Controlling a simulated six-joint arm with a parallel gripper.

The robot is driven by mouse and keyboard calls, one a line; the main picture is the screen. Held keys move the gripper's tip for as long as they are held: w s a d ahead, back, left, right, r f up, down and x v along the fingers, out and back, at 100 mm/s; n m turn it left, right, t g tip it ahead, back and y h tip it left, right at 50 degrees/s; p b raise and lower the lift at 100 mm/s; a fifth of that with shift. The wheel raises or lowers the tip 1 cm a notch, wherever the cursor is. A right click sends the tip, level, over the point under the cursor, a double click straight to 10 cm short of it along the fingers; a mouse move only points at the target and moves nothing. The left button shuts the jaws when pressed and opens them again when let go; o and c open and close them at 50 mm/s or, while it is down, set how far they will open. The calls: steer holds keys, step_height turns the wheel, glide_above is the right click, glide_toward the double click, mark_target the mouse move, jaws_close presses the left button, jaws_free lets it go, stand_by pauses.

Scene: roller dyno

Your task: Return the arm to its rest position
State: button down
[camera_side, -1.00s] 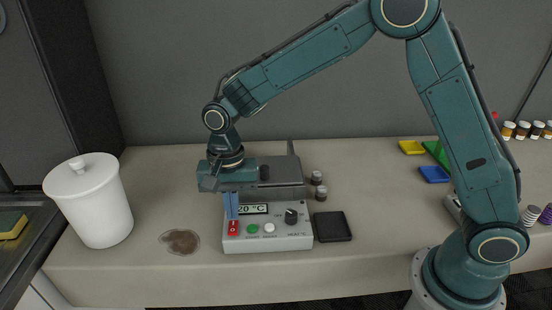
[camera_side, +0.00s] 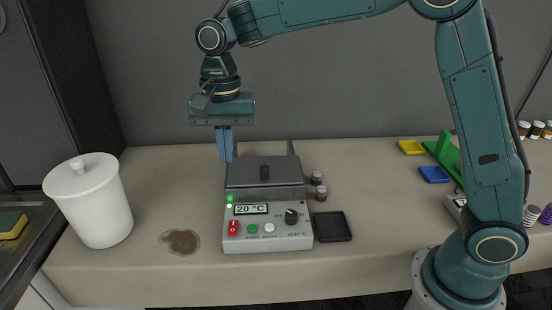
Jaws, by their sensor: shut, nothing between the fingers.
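My gripper (camera_side: 225,158) hangs from the raised arm, pointing straight down. Its two blue fingers are shut together with nothing between them. It is above and a little left of the grey lidded device (camera_side: 264,175), apart from it. The device's front panel (camera_side: 268,238) has a display reading 20 °C, a dark knob, and red, green and white buttons. A green light and a white light show above the red switch. The device's lid is down.
A white lidded canister (camera_side: 90,205) stands at the left. A dark brown stain (camera_side: 181,242) marks the bench. Small dark-capped vials (camera_side: 320,192) and a black pad (camera_side: 332,227) sit right of the device. Blue tray (camera_side: 434,174), yellow tray (camera_side: 411,147) and green stand (camera_side: 443,150) are near the arm.

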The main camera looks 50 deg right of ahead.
steer(key=shift+r, duration=0.1)
steer(key=s+d+r+n+t, duration=0.35)
steer(key=s+d+r, duration=0.35)
steer(key=s+d, duration=0.3)
steer(key=s+d+f+n+t, duration=0.1)
steer(key=s+d+n, duration=0.1)
steer(key=s, duration=0.6)
steer(key=s+d+f+n+t, duration=0.1)
steer(key=s+d+f+n, duration=0.1)
steer(key=s, duration=0.6)
steer(key=shift+s+d+n+h, duration=0.25)
steer(key=shift+d+n+h, duration=0.05)
steer(key=shift+d+n, duration=0.5)
steer(key=c, duration=2.1)
jaws_free()
steer(key=shift+t, duration=0.25)
